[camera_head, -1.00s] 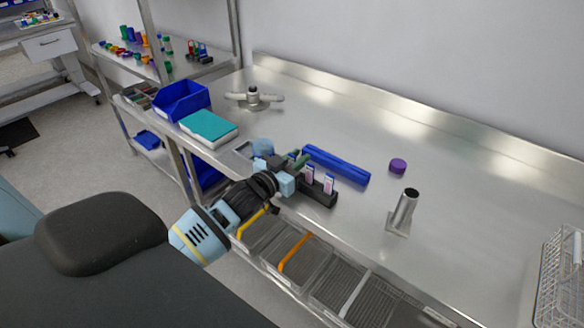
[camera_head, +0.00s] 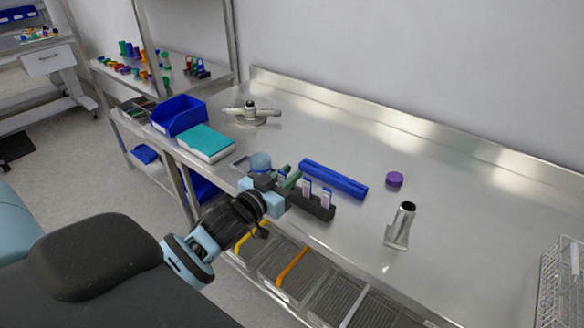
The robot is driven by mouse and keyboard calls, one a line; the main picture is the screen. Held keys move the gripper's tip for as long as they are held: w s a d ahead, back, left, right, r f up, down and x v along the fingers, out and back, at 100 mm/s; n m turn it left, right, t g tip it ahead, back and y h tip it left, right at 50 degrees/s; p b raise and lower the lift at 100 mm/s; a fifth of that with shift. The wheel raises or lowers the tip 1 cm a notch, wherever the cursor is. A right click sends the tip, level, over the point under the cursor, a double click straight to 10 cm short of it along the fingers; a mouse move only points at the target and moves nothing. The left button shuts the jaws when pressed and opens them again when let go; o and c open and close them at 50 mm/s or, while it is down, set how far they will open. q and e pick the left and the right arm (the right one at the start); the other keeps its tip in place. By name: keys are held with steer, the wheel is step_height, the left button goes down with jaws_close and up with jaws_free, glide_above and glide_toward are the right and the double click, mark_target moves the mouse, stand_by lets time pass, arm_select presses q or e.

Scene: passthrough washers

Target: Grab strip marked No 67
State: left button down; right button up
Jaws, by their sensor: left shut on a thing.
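A black strip holder (camera_head: 318,207) stands near the front edge of the steel bench. Two white strips with pinkish labels, one on the left (camera_head: 307,188) and one on the right (camera_head: 326,198), stand upright in it. Their numbers are too small to read. My left gripper (camera_head: 287,181) is at the left end of the holder, with its greenish fingers shut on a strip (camera_head: 282,174) that is mostly hidden between them. I cannot tell whether that strip is still seated in the holder. My right gripper is not in view.
A long blue bar (camera_head: 334,179) lies just behind the holder. A purple cap (camera_head: 394,180) and a metal tube on a foot (camera_head: 400,228) stand to the right. A teal-topped box (camera_head: 207,141) and a blue bin (camera_head: 179,115) are at left. The bench's right half is mostly clear.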

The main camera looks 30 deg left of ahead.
arm_select(q)
steer(key=s+d, duration=0.3)
steer(key=s, duration=0.6)
steer(key=shift+s+d+r+b, duration=0.15)
steer(key=shift+s+r+b, duration=0.15)
steer(key=shift+r, duration=0.15)
